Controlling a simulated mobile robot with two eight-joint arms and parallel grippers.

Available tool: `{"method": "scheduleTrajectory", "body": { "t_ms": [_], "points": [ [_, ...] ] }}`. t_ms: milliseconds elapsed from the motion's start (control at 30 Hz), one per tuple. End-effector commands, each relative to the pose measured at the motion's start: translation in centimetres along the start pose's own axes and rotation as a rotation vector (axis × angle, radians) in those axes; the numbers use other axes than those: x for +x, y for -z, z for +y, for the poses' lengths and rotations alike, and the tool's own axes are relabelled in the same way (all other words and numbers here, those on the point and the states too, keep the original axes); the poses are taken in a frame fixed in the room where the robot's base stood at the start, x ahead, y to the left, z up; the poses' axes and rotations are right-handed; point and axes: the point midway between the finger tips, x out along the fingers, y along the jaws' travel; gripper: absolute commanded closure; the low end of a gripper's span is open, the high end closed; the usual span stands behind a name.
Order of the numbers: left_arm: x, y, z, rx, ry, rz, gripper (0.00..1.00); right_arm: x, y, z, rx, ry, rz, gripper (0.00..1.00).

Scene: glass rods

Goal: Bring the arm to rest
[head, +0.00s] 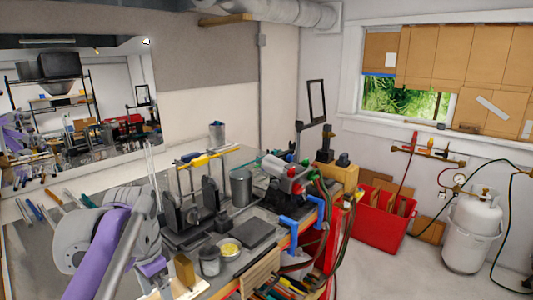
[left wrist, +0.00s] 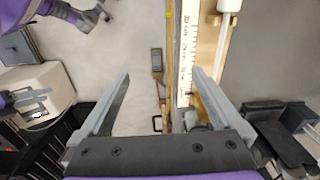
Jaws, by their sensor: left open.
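My left arm, purple and grey, comes in from the lower left of the head view, over the left part of the bench. Its fingers are not clear in that view. In the left wrist view my left gripper (left wrist: 161,75) is open, its two grey fingers spread wide with nothing held between them. Beyond the fingers are the pale floor and a wooden strip with a white ruler scale (left wrist: 187,60). The strip passes near the right finger; I cannot tell whether they touch. My right gripper cannot be made out in either view.
The bench holds a metal canister (head: 240,187), a clamp stand with a yellow bar (head: 205,158), a dark flat block (head: 254,233) and a yellow-filled dish (head: 229,248). A red bin (head: 378,222) and a white gas cylinder (head: 473,235) stand on the floor at right.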

Motion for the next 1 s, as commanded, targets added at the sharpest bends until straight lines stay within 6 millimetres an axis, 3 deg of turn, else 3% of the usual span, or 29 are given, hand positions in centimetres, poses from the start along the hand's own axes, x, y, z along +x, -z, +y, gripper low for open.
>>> {"method": "scheduleTrajectory", "body": {
  "t_ms": [267,500,600,767,1000],
  "points": [
    [6.3,-2.7,4.7,-0.231,0.094,0.138,0.0,0.0,0.0,0.0,0.0,0.0,0.0,0.55],
    [15.0,-7.0,10.4,-0.493,0.145,0.329,0.0,0.0,0.0,0.0,0.0,0.0,0.0,0.55],
    [17.7,-8.3,12.0,-0.571,0.148,0.391,0.0,0.0,0.0,0.0,0.0,0.0,0.0,0.55],
    [19.8,-9.4,13.2,-0.634,0.145,0.44,0.0,0.0,0.0,0.0,0.0,0.0,0.0,0.55],
    [19.9,-9.4,13.2,-0.642,0.145,0.446,0.0,0.0,0.0,0.0,0.0,0.0,0.0,0.55]
  ]
}}
